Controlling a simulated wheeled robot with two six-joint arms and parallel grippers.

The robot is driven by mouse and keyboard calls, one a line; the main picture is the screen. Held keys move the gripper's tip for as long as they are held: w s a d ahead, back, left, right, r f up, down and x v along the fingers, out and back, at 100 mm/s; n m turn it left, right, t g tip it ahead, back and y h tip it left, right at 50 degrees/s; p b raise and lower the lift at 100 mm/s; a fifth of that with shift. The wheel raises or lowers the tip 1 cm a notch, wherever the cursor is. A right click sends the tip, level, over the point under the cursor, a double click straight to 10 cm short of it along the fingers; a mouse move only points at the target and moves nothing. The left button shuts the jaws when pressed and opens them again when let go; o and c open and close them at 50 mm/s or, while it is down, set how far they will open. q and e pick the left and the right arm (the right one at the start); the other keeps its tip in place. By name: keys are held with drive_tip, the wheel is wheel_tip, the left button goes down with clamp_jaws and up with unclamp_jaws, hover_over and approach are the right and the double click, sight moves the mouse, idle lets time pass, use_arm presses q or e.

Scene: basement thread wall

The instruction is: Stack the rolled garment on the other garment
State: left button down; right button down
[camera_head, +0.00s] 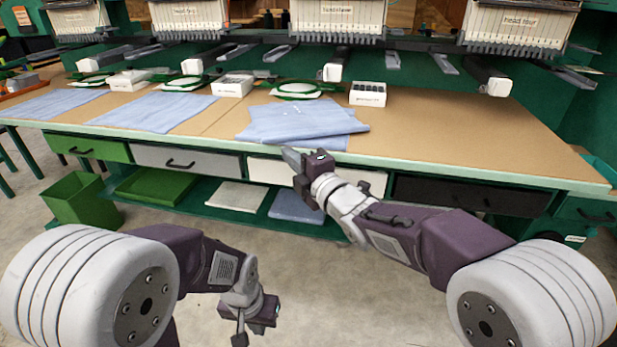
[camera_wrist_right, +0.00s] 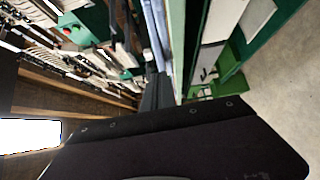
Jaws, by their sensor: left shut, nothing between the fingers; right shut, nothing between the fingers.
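A light blue garment (camera_head: 318,121) lies on the table at the middle, on top of another blue garment (camera_head: 256,134) whose edges show beneath it at the left and front. The upper one looks flat; I cannot make out a clear roll. My right gripper (camera_head: 291,157) is shut and empty at the table's front edge, just in front of this stack. In the right wrist view its fingers (camera_wrist_right: 158,92) are together, with blue cloth (camera_wrist_right: 156,30) beyond them. My left gripper (camera_head: 241,336) is shut and empty, low over the floor, away from the table.
More blue cloths (camera_head: 152,111) lie flat on the table (camera_head: 450,130) at the left. White boxes (camera_head: 368,94) and green hoops (camera_head: 298,89) stand behind the garments, under the embroidery heads (camera_head: 337,20). The table's right side is clear. Drawers (camera_head: 187,160) and a green bin (camera_head: 82,200) are below.

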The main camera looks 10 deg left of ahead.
drive_tip(key=p+v, duration=0.1)
drive_tip(key=v, duration=0.6)
drive_tip(key=shift+s+d, duration=0.2)
drive_tip(key=shift+d, duration=0.1)
drive_tip(key=shift+f, duration=0.1)
